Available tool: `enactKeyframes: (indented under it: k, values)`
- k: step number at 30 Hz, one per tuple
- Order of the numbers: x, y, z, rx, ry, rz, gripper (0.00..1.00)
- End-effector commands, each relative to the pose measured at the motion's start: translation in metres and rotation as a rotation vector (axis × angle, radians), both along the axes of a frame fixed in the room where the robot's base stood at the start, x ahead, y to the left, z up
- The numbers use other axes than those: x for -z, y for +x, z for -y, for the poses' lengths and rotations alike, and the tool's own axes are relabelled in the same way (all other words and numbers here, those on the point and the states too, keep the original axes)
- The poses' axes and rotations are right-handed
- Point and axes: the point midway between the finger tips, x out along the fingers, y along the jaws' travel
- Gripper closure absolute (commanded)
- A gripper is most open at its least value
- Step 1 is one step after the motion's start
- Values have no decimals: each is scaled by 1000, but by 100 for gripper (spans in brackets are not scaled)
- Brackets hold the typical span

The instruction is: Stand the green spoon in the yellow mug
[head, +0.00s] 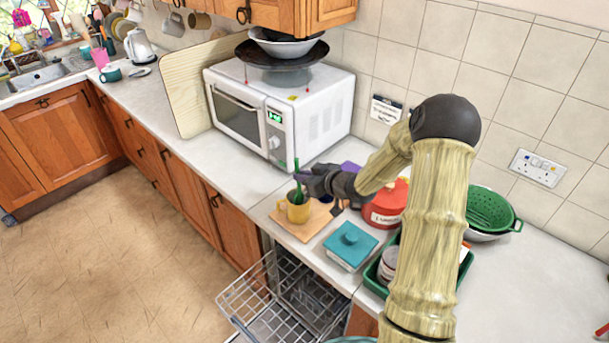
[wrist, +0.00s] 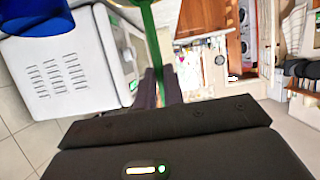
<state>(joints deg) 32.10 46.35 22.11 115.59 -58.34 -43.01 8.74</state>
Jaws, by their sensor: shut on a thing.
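The yellow mug (head: 299,213) stands upright on a wooden board near the counter's front edge. My gripper (head: 300,181) is just above it in the head view, shut on the green spoon (head: 297,165). The spoon is close to upright, and its lower part reaches down to the mug's mouth. I cannot tell how far its lower end is inside. In the wrist view the spoon (wrist: 150,38) runs up between the dark fingertips of my gripper (wrist: 158,88).
The wooden board (head: 281,222) lies beside a teal-lidded box (head: 350,244). A red pot (head: 386,206) and a green tray (head: 372,281) stand to the right. The white microwave (head: 315,115) is behind. An open dishwasher rack (head: 262,296) juts out below the counter.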

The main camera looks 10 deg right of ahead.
Motion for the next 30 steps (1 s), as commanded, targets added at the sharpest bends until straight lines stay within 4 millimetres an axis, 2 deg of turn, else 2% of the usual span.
enactKeyframes:
  k: [6, 16, 17, 20, 30]
  values:
    - [11, 0, 0, 0, 1, 1, 100]
    - [11, 0, 2, 3, 0, 0, 100]
    - [11, 0, 2, 3, 0, 0, 84]
    - [11, 0, 2, 3, 0, 0, 65]
    - [10, -1, 4, 4, -1, 0, 65]
